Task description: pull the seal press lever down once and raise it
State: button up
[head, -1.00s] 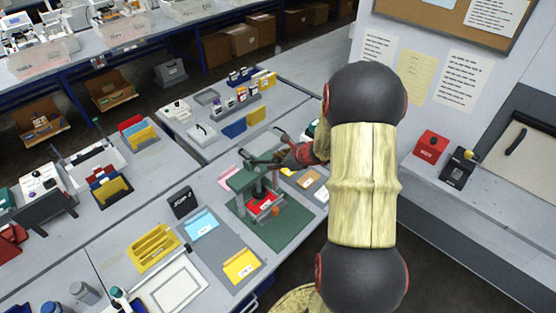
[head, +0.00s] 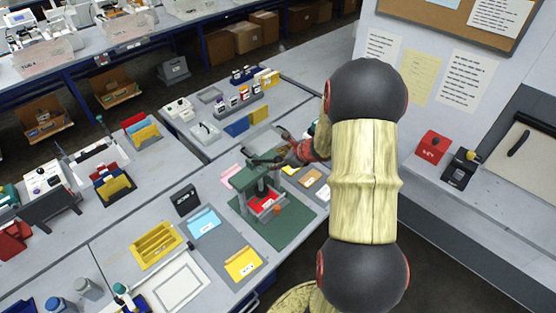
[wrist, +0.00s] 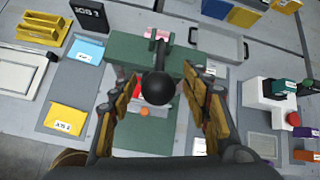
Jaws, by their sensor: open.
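The seal press (head: 243,180) is a green frame on a green mat (head: 288,232), with a red piece (head: 266,203) low in its opening. Its dark lever ends in a black ball knob (wrist: 158,88), seen in the wrist view. My gripper (wrist: 160,95) is open, with one finger on each side of the knob. Whether either finger touches the knob I cannot tell. In the head view my gripper (head: 284,155) is small and partly hidden by my arm, at the lever end above the press.
A blue card (head: 204,222) and a yellow card (head: 243,263) lie on a grey mat left of the press. A black sign block (head: 185,199) and a yellow tray (head: 156,247) stand further left. A holder with small bottles (head: 238,98) is behind.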

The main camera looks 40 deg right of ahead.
jog(key=v, duration=1.2)
dwell(0.6)
jog(key=s+a+f+n+g+b, duration=0.1)
jog(key=s+a+n+b, duration=0.4)
jog(key=a+n, duration=0.5)
jog(key=s+a+f+n+g+b, duration=0.1)
jog(key=s+a+f+n+b, duration=0.1)
jog(key=s+a+n+b, duration=0.4)
jog(key=s+a+f+n+g+b, duration=0.1)
jog(key=s+a+n+b, duration=0.4)
jog(key=a+n+b, duration=0.5)
jog(key=a+f+n, duration=0.1)
jog(key=a+n, duration=0.4)
jog(key=n, duration=0.1)
jog(key=shift+s+a+h+b, duration=0.2)
jog(key=shift+s+h+b, duration=0.1)
jog(key=shift+s+b, duration=0.1)
